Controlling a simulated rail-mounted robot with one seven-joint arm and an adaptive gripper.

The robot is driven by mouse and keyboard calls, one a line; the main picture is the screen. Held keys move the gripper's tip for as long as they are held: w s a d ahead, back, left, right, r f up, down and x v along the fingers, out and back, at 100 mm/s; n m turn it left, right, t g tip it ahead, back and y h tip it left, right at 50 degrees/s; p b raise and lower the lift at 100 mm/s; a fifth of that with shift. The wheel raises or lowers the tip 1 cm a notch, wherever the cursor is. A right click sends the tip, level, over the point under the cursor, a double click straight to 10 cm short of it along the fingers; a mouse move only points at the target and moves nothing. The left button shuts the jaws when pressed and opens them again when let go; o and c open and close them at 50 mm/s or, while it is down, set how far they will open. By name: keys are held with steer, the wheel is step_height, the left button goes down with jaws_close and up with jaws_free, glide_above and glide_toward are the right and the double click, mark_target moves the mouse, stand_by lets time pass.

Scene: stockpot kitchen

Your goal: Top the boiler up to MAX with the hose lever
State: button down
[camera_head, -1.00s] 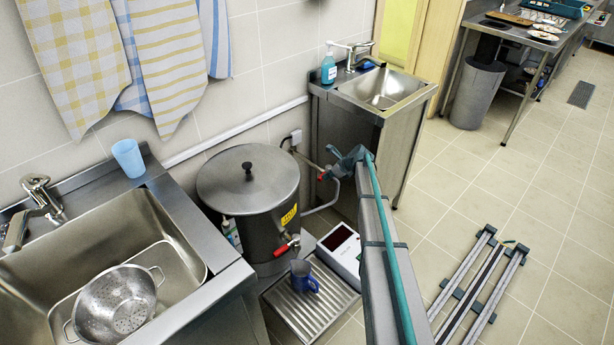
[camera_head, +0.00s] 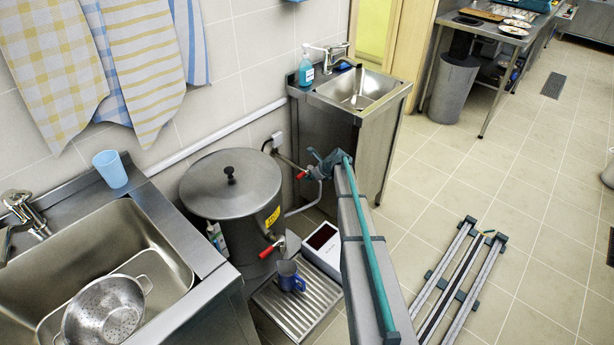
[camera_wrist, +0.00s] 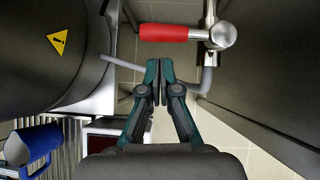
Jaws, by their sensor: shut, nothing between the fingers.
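The boiler (camera_head: 231,200) is a steel pot with a closed dark lid, beside the left sink; its water level cannot be seen. It fills the left of the wrist view (camera_wrist: 50,75). The hose lever appears to be the red-handled lever (camera_wrist: 165,33) on a pipe valve to the boiler's right; its red end also shows in the head view (camera_head: 301,175). My gripper (camera_wrist: 157,78) is shut and empty. In the wrist view its fingertips are just below the red handle, with a visible gap. In the head view my gripper (camera_head: 323,168) is right of the lever.
A blue jug (camera_head: 290,276) stands on a ribbed drain tray (camera_head: 300,310) below the boiler's red-handled front tap (camera_head: 272,249). A steel sink cabinet (camera_head: 325,140) stands behind my gripper.

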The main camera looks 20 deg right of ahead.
steer(key=s+d+r+n+b, duration=0.1)
steer(key=s+d+r+n, duration=0.3)
steer(key=s+r, duration=0.4)
steer(key=s+a+f+n+g, duration=0.2)
steer(key=s+a+f+n, duration=0.35)
steer(key=s, duration=0.35)
steer(key=s+a+f+n+g+h, duration=0.1)
steer(key=s+a+f+n+g, duration=0.1)
steer(key=s+a+f+n, duration=0.45)
steer(key=s+a+f+n+g, duration=0.25)
steer(key=s+f+n, duration=0.2)
steer(key=s, duration=0.55)
steer(key=s+a+f+n+g+h, duration=0.1)
steer(key=s+a+f+n+g, duration=0.1)
steer(key=s, duration=0.9)
steer(key=s+a+f+n+g+h, duration=0.1)
steer(key=s+a+f+n+g, duration=0.1)
steer(key=s, duration=1)
steer(key=s+a+f+n+g+h, duration=0.1)
steer(key=s+a+f+n+g, duration=0.2)
steer(key=s, duration=0.9)
steer(key=a+n, duration=0.2)
steer(key=a, duration=0.2)
steer(key=shift+f, duration=0.4)
